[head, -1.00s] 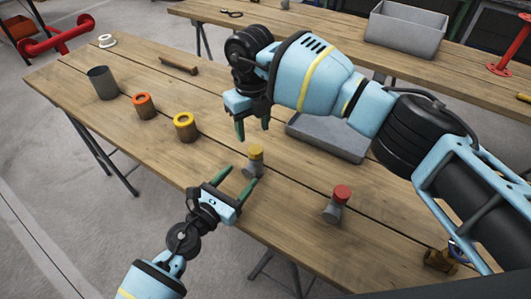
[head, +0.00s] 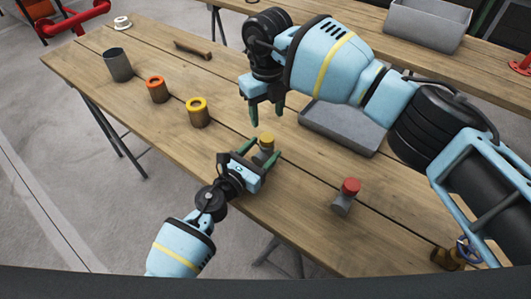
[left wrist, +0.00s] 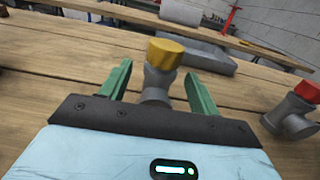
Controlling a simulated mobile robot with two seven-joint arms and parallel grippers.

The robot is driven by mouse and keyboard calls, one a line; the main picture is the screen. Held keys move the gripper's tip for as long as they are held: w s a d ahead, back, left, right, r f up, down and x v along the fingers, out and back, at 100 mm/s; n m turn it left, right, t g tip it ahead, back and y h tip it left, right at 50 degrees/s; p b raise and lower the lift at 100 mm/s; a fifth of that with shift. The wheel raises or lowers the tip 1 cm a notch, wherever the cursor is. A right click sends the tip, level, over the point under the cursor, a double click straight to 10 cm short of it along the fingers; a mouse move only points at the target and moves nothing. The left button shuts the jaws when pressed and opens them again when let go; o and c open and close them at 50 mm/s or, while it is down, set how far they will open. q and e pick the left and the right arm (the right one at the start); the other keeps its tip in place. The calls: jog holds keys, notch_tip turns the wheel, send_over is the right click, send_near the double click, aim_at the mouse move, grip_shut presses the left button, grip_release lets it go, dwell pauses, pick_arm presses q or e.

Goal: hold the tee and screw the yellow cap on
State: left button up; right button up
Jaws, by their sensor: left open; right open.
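A grey tee with a yellow cap (head: 266,139) on its upper end stands on the wooden table; the tee body (left wrist: 156,84) shows in the left wrist view. My left gripper (head: 257,158) is open, with its green fingers on either side of the tee, apart from it as far as I can see. In the left wrist view the yellow cap (left wrist: 165,53) sits above and beyond the fingertips. How firmly the cap sits cannot be told. My right gripper (head: 266,114) is open and empty, pointing down above the table, behind the tee.
A grey tray (head: 345,135) lies behind. Yellow-topped (head: 198,112) and orange-topped (head: 157,89) fittings and a grey cup (head: 118,64) stand at the left. The table between them is clear.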

pick_arm(q)
jog(key=shift+x, duration=1.05)
jog(key=shift+c, duration=0.3)
grip_shut()
pick_arm(e)
jog(key=shift+n, duration=0.3)
jog(key=n, duration=0.4)
jog(key=shift+n, duration=0.4)
jog(key=n, duration=1.7)
